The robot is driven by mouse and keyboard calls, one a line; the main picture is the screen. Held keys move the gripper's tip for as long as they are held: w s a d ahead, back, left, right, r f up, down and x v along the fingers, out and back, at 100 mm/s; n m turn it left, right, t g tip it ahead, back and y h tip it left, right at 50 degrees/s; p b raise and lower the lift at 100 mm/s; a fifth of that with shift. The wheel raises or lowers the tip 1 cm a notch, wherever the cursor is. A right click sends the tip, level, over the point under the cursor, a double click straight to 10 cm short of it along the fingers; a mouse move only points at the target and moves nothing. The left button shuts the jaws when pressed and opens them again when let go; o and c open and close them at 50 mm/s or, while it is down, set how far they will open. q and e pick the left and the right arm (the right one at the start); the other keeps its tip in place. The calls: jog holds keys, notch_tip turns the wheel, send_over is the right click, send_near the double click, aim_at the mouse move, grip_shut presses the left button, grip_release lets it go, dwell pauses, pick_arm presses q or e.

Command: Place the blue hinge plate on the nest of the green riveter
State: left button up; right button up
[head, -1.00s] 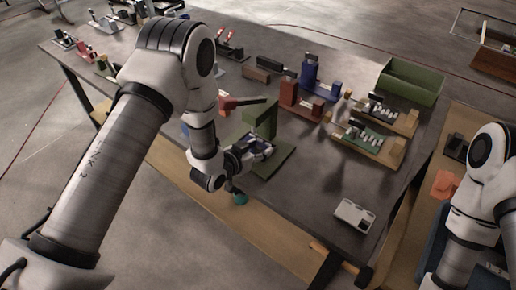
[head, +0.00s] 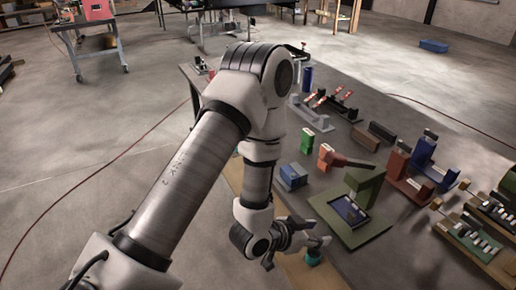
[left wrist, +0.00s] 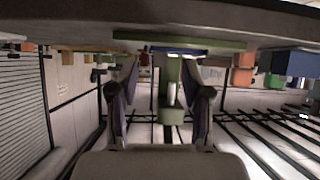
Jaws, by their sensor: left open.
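The green riveter (head: 368,190) stands on its green base near the table's front edge in the head view. A flat dark blue plate with a pale rim, the blue hinge plate (head: 350,210), lies on its nest under the riveter's arm. In the left wrist view, which is upside down, the green riveter (left wrist: 171,75) shows between the fingers, with a blue strip (left wrist: 174,51) on its base. My left gripper (head: 298,249) is open and empty, in front of the riveter and apart from the plate. My right gripper is out of view.
A blue box (head: 292,177) and a small green block (head: 307,141) stand left of the riveter. A red tool (head: 340,158) is behind it, and red and blue fixtures (head: 424,150) are to the right.

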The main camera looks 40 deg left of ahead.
pick_arm(q)
jog(key=s+a+f+n+g+y, duration=0.1)
jog(key=s+f+n+g+y, duration=0.1)
jog(key=s+f+g, duration=0.3)
jog(key=s+a+f+n+g+y, duration=0.2)
jog(key=s+f+g, duration=0.4)
jog(key=s+f, duration=0.7)
jog(key=s, duration=0.5)
jog(key=shift+a+f, duration=0.15)
jog(key=shift+f, duration=0.2)
